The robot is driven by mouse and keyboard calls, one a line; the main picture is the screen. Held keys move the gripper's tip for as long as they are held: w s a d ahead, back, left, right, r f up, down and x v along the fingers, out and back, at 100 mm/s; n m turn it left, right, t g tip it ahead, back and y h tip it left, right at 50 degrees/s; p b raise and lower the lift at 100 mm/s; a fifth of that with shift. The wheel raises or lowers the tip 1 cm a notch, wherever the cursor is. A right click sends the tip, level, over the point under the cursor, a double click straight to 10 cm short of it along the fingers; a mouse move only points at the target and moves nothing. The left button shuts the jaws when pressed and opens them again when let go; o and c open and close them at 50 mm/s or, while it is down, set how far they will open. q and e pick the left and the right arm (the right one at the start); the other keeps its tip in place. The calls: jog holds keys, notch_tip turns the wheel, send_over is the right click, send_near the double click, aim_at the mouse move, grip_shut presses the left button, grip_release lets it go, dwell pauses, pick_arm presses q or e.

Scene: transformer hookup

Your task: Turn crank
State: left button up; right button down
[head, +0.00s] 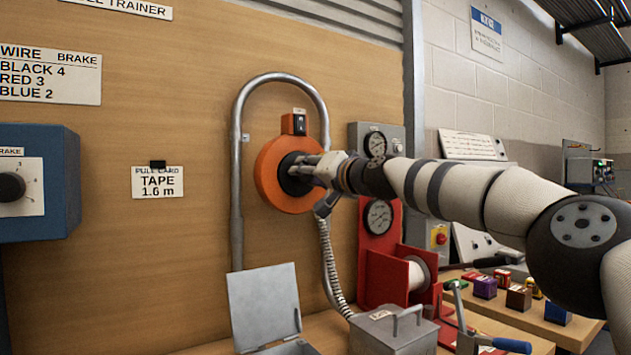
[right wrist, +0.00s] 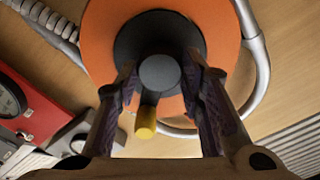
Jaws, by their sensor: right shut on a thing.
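The crank is on an orange disc (head: 274,188) on the wooden wall panel, inside a bent metal pipe. In the right wrist view, the crank's dark grey round hub (right wrist: 160,72) sits in the middle of the orange disc (right wrist: 105,25), with a short yellow-tipped piece (right wrist: 146,122) below it. My right gripper (head: 298,172) reaches in from the right, its fingers at the hub. In the wrist view, the two fingers stand on either side of the hub, shut on it. The fingers hide part of the hub in the head view. My left gripper is not in view.
The metal pipe (head: 237,180) arches around the disc. A blue box with a black knob (head: 62,182) hangs at left. A red gauge stand (head: 377,250) and a grey box (head: 392,332) stand below my right arm. An open grey lid (head: 263,305) is at the bottom.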

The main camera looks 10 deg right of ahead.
jog(key=shift+a+f+m+p, duration=0.1)
jog(key=shift+m+p, duration=0.2)
jog(key=shift+m, duration=1.4)
jog(key=shift+a+m+p, duration=0.1)
jog(key=shift+m+p, duration=0.15)
jog(key=shift+m, duration=1.45)
jog(key=c, duration=1.4)
grip_release()
jog(key=shift+c, duration=0.2)
jog(key=o, duration=0.4)
jog(key=shift+w+a, duration=0.1)
jog(key=shift+w, duration=0.05)
jog(key=shift+c, duration=0.2)
jog(key=shift+d, duration=0.25)
